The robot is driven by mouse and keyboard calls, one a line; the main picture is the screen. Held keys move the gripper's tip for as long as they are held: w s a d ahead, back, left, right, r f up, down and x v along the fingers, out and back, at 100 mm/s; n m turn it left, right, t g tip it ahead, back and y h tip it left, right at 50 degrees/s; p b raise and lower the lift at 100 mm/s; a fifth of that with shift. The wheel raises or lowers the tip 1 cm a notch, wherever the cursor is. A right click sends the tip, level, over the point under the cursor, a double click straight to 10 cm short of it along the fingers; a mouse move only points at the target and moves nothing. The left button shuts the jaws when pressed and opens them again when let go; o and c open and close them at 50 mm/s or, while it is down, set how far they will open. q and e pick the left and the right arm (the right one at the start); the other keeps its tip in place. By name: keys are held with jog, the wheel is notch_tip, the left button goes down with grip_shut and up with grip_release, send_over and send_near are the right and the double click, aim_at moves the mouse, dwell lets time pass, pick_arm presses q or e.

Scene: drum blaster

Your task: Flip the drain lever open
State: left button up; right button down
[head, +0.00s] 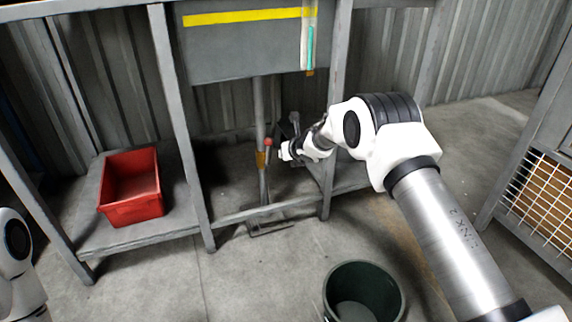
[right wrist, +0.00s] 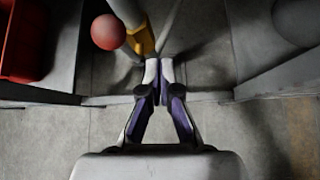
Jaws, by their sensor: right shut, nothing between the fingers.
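The drain lever ends in a red ball knob (head: 268,142), set by a brass-yellow valve fitting (head: 261,159) on a vertical drain pipe (head: 259,112) beneath the grey tank. My right gripper (head: 284,151) is close to the right of the knob. In the right wrist view the knob (right wrist: 108,32) lies left of the pipe and fitting (right wrist: 142,40). The closed, empty fingertips (right wrist: 159,68) appear just below and right of the fitting in that picture. Whether they touch it I cannot tell. My left gripper is out of view; only part of my left arm shows at the left edge.
The grey tank (head: 240,50) with a yellow stripe sits in a metal frame. A red bin (head: 133,208) stands on the low shelf at left. A dark green bucket (head: 334,292) stands on the floor below my right arm. A wire-mesh cage (head: 545,195) is at right.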

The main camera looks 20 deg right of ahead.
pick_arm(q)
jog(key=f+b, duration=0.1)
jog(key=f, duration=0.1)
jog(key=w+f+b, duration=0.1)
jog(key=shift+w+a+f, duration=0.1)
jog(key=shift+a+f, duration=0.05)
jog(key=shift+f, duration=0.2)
pick_arm(e)
jog(key=s+a+r, duration=0.2)
jog(key=s+a, duration=0.3)
jog(key=s, duration=0.3)
jog(key=shift+a+r, duration=0.15)
jog(key=shift+r, duration=0.15)
